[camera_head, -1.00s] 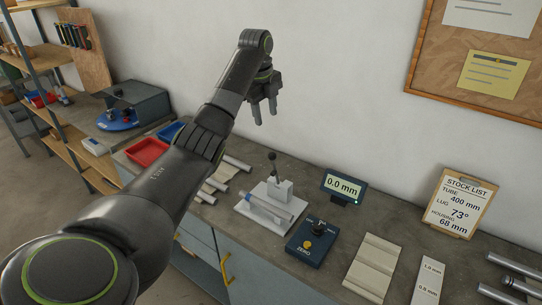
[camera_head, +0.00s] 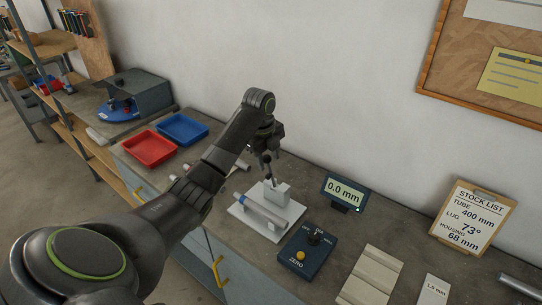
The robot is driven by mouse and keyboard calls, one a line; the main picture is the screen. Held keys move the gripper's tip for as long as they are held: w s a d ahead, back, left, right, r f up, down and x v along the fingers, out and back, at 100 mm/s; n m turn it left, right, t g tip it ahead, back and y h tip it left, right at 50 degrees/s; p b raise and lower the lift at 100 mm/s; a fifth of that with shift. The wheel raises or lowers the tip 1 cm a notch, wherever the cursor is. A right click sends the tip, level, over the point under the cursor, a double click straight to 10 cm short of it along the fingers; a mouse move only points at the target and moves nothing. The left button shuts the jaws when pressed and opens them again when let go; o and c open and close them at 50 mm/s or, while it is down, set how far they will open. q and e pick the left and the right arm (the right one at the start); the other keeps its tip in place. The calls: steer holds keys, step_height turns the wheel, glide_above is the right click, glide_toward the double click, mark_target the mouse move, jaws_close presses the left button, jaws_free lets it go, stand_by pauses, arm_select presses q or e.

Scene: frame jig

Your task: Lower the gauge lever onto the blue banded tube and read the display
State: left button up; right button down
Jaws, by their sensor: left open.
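The gauge (camera_head: 279,194) is a pale block on a white base plate, with a dark upright lever (camera_head: 267,167) on top. A grey tube (camera_head: 264,211) lies on the base in front of the block; a bluish mark shows near its left end. The display (camera_head: 345,191) behind and to the right reads 0.0 mm. My left gripper (camera_head: 266,152) is open and points down at the top of the lever. Its fingers overlap the lever's knob in the picture; I cannot tell whether they touch it. My right gripper is not in view.
A blue control box (camera_head: 307,251) with a yellow ZERO button stands right of the gauge. Red (camera_head: 149,148) and blue (camera_head: 181,129) trays lie at the left. My left arm hides part of the bench.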

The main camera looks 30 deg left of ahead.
arm_select(q)
steer(key=shift+a+f, duration=0.1)
steer(key=shift+f, duration=0.3)
steer(key=shift+w+a+f, duration=0.15)
steer(key=shift+a, duration=0.15)
steer(key=shift+c, duration=0.5)
steer(key=shift+d, duration=0.15)
steer(key=c, duration=0.6)
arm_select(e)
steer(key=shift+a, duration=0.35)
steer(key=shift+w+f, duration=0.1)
